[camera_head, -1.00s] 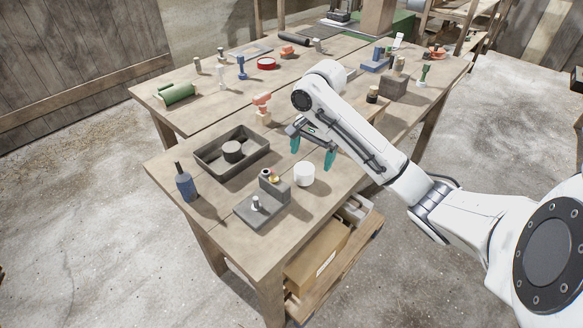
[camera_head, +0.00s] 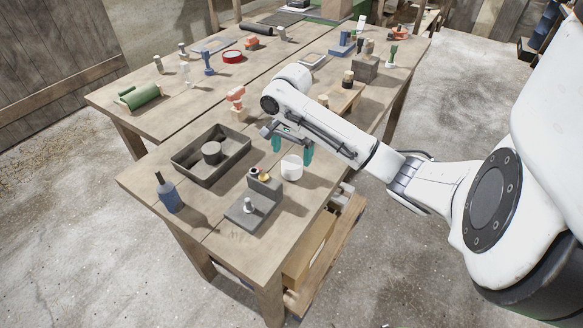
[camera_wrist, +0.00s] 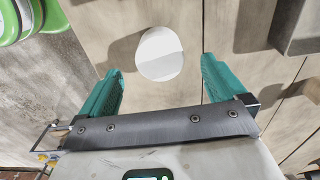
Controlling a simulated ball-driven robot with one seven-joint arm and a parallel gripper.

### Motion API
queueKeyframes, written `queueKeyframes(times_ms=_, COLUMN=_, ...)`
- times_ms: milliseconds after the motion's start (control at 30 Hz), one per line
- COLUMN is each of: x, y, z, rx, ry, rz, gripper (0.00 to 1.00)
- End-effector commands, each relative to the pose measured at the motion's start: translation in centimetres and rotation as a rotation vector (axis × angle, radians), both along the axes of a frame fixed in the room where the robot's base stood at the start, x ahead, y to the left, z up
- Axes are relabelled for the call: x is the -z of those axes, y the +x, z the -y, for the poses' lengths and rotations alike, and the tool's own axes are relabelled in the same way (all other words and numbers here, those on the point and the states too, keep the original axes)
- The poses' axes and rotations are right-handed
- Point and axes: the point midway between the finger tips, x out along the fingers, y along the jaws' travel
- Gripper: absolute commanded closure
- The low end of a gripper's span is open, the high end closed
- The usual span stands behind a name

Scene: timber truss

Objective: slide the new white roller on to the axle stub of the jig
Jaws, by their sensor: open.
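The white roller (camera_head: 291,168) stands on the table just right of the jig. In the wrist view the roller (camera_wrist: 160,53) shows as a pale round shape between and beyond the fingertips. The jig (camera_head: 236,217) is a grey base plate with a raised block. A short pale axle stub (camera_head: 249,205) stands up from the plate, bare. My gripper (camera_head: 293,154) is open, its teal fingers pointing down by the roller. It also shows in the wrist view (camera_wrist: 160,66) with nothing held.
A dark tray (camera_head: 185,165) with a round block inside lies left of the jig. A blue bottle (camera_head: 169,197) stands near the left edge. An orange-topped tool (camera_head: 236,100) stands behind the tray. Small ringed parts sit on the jig's block.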

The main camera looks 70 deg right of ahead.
Motion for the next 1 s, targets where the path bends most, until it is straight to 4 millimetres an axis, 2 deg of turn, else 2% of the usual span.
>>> queueKeyframes(times_ms=333, x=4.2, y=0.0, z=0.1, rx=0.001, ry=-0.001, rz=-0.002, gripper=0.02)
queueKeyframes(times_ms=667, x=4.8, y=0.0, z=0.1, rx=0.0, ry=0.0, rz=0.0, gripper=0.03)
queueKeyframes(times_ms=1000, x=4.8, y=0.0, z=0.0, rx=0.0, ry=0.0, rz=0.0, gripper=0.36)
